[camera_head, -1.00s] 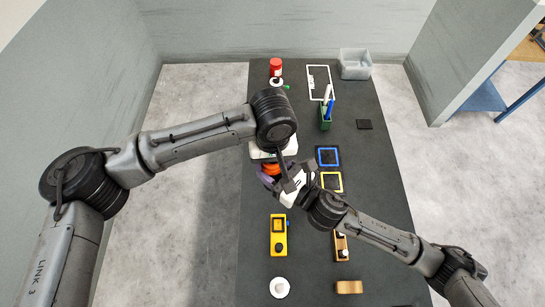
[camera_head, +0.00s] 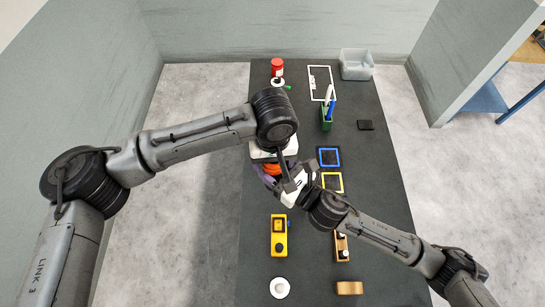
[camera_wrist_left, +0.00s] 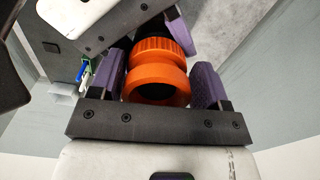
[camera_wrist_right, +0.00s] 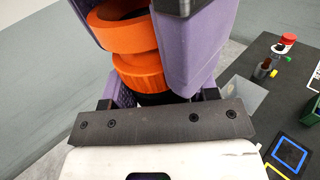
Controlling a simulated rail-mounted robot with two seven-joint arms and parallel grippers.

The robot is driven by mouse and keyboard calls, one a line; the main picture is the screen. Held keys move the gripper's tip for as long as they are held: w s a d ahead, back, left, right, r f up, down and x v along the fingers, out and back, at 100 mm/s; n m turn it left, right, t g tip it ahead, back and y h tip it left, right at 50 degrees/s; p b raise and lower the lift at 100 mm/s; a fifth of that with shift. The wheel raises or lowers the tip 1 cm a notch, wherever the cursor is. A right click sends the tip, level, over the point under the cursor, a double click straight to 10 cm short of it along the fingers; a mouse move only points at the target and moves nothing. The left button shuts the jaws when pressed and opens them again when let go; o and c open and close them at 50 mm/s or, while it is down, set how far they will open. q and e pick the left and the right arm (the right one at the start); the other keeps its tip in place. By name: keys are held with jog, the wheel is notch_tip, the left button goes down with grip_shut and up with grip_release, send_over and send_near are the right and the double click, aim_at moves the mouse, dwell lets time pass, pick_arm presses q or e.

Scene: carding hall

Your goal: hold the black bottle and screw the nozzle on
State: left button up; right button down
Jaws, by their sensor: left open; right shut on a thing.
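The orange nozzle shows as a smooth ring (camera_wrist_left: 155,88) beside a ribbed orange collar (camera_wrist_left: 157,48) in the left wrist view. My left gripper (camera_wrist_left: 160,68) is open, with its purple fingers on either side of the smooth ring. My right gripper (camera_wrist_right: 165,88) is shut on the black bottle (camera_wrist_right: 160,99), of which only a small dark part shows. In the right wrist view the ribbed collar (camera_wrist_right: 140,73) sits just above the bottle, and the smooth ring (camera_wrist_right: 118,32) above it looks slightly offset. Whether the threads engage is hidden. In the head view orange (camera_head: 271,168) shows between the hands.
The dark table holds a yellow device (camera_head: 279,236), a white round piece (camera_head: 280,288), a green holder with pens (camera_head: 326,118), a blue frame (camera_head: 329,148) and a yellow frame (camera_head: 342,182). A red-topped container (camera_head: 277,67) and a clear bin (camera_head: 356,64) stand at the back.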

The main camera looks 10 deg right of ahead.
pick_arm(q)
jog(key=shift+d+r, duration=0.15)
jog(key=shift+r, duration=2.1)
jog(key=shift+c, duration=0.4)
jog(key=shift+r+n, duration=1.6)
jog(key=shift+r, duration=0.1)
jog(key=shift+f, duration=4)
